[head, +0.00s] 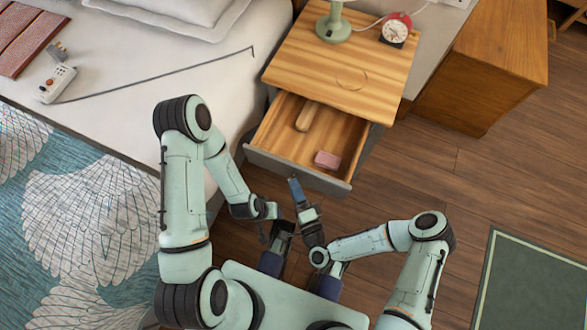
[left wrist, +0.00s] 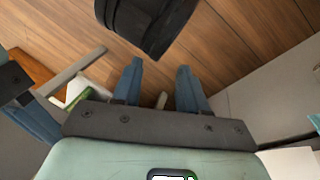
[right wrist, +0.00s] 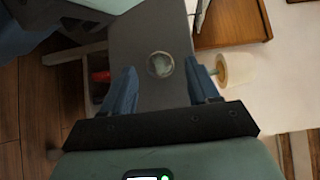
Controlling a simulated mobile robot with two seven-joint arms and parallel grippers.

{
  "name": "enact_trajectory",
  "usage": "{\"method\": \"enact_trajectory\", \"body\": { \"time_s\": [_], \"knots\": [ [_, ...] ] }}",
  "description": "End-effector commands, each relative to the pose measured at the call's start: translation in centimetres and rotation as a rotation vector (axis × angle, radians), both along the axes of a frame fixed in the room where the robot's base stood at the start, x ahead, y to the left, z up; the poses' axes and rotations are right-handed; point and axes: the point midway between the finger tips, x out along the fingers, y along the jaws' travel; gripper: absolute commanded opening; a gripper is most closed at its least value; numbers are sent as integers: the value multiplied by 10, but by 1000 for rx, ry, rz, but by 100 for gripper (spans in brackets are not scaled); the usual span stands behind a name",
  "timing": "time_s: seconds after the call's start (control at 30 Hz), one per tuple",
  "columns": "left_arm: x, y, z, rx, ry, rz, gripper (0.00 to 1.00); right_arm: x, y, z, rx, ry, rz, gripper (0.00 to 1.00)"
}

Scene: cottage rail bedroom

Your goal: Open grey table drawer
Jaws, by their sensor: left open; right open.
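The bedside table (head: 345,50) has a wooden top, and its grey-fronted drawer (head: 270,162) stands pulled out toward me. The drawer's wooden inside shows a brown rod-like piece (head: 308,116) and a pink block (head: 327,160). My right gripper (head: 295,189) is open just in front of the drawer front; I cannot tell whether it touches. In the right wrist view, a grey panel with a round fitting (right wrist: 160,65) shows beyond its open fingers. My left gripper (head: 270,262) is open and empty, low beside the right one; its fingers (left wrist: 158,88) point toward the floor.
The bed (head: 130,75) is at the left, with a power strip (head: 57,84). A wooden cabinet (head: 485,65) stands at the right. Bare floor (head: 430,180) lies right of the drawer.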

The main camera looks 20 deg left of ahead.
Motion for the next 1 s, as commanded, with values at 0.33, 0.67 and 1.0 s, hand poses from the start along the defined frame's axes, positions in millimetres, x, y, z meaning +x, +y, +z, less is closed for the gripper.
{"method": "enact_trajectory", "body": {
  "time_s": [0.33,0.67,1.0],
  "knots": [
    [-13,-7,10,-17,33,-15,43,-57,-54,0,-1,5,-4,60],
    [-18,-9,13,-24,47,-20,43,-83,-78,0,1,1,-2,60],
    [-18,-9,13,-23,47,-20,43,-84,-78,0,1,1,-2,60]
  ]
}}
